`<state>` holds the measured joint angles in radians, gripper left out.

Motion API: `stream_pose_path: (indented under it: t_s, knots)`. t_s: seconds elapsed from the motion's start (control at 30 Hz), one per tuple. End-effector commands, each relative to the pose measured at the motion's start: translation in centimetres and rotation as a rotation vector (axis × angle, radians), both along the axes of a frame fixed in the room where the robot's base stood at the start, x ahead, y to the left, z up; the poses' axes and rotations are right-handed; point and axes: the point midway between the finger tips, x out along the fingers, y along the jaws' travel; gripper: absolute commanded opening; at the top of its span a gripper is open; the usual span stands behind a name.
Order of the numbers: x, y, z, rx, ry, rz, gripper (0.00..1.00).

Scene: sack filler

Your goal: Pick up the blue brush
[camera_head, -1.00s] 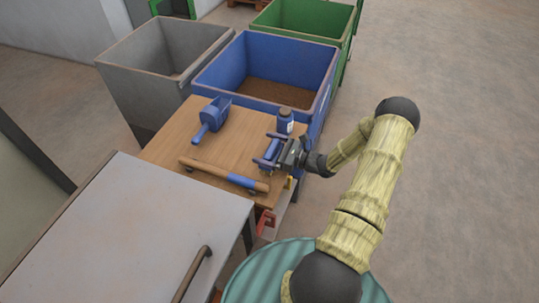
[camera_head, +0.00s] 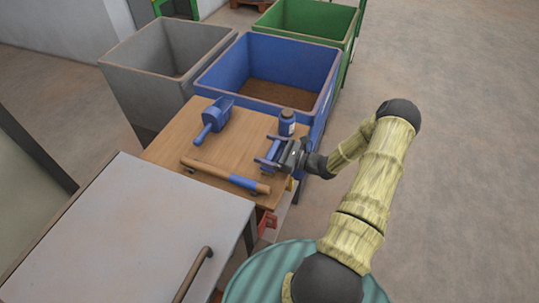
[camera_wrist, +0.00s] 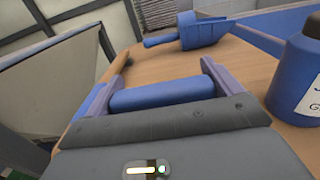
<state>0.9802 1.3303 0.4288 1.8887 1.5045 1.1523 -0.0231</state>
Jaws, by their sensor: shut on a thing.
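My gripper (camera_head: 266,151) is over the right side of the wooden table, in front of a blue bottle. In the wrist view my gripper (camera_wrist: 160,85) has its two purple-grey fingers at either end of a blue, rounded bar, which I take for part of the blue brush (camera_wrist: 162,93). The fingers are shut on it. Only this blue bar shows; any bristles are hidden. In the head view the brush is small and mostly covered by the fingers. I cannot tell whether it touches the table.
The wooden table (camera_head: 235,150) also carries a blue scoop (camera_head: 214,118), a blue bottle (camera_head: 287,123) close behind my gripper, and a wooden bar with a blue section (camera_head: 215,173) in front. A blue bin (camera_head: 215,84) stands behind, a grey cabinet (camera_head: 130,225) in front left.

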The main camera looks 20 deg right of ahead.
Motion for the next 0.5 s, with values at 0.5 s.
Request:
stream_pose_path:
  t_s: [0.5]
  knots:
    - [0.0, -0.1, 6.5, -0.004, -0.004, 0.000, 0.64]
